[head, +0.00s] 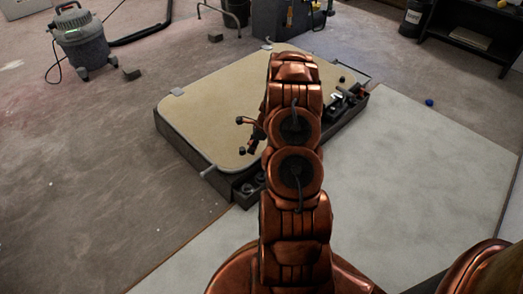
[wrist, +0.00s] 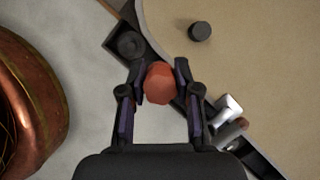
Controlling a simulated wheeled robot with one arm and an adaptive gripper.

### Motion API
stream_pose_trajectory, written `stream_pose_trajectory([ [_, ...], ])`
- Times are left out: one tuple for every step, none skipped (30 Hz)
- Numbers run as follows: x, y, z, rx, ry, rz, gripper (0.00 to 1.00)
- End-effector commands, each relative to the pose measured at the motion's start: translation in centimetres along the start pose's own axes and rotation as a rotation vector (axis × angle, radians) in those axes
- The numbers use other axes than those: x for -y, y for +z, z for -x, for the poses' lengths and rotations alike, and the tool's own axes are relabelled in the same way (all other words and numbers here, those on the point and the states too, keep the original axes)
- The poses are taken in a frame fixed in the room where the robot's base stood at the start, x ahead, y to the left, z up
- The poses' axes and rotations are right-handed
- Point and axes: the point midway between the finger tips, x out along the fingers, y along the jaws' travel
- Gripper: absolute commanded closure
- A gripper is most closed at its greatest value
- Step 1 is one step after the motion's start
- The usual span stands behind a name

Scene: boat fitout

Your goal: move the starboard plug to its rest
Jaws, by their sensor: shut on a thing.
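My gripper (wrist: 160,78) is shut on an orange-red rounded piece, which looks like a plug (wrist: 159,84), in the wrist view. The piece sits between both fingertips, above the dark edge strip of the beige-topped platform. Whether it is the starboard plug cannot be told. A dark round recess or cap (wrist: 130,44) lies in the strip just up and left of the gripper. A black round knob (wrist: 200,31) stands on the beige top, up and right. In the head view my arm hides most of the gripper. No rest can be identified for certain.
The platform (head: 215,105) lies low on the floor. Silver metal fittings (wrist: 228,106) are right of the gripper on the strip. Dark hardware (head: 345,102) lines the platform's right edge. A blue ball (head: 429,102) lies on the pale floor, which is otherwise clear at right.

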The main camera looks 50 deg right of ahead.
Motion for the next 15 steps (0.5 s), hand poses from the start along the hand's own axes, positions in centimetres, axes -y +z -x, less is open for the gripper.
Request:
stream_pose_trajectory([
  [-0.3,-1.5,-0.2,0.0,-0.012,-0.037,0.98],
  [-0.4,-2.1,-0.3,0.001,-0.02,-0.055,0.98],
  [-0.5,-2.9,-0.5,0.001,-0.031,-0.076,0.98],
  [-0.5,-3.4,-0.6,0.001,-0.038,-0.087,0.98],
  [-0.6,-3.8,-0.7,0.0,-0.043,-0.096,0.98],
  [-0.7,-4.2,-0.8,0.0,-0.047,-0.105,0.98],
  [-0.8,-4.5,-0.8,0.0,-0.049,-0.111,0.98],
  [-0.8,-4.6,-0.9,0.0,-0.051,-0.115,0.98],
  [-0.8,-4.8,-1.0,0.0,-0.052,-0.118,0.98],
  [-0.8,-4.8,-1.0,0.0,-0.053,-0.119,0.98],
  [-0.8,-4.9,-1.1,0.0,-0.053,-0.119,0.98],
  [-0.8,-4.9,-1.2,0.0,-0.053,-0.119,0.98],
  [-0.8,-5.0,-1.4,0.0,-0.053,-0.118,0.98],
  [-0.8,-5.0,-1.5,0.0,-0.053,-0.118,0.98],
  [-0.8,-5.1,-1.8,0.0,-0.053,-0.118,0.98],
])
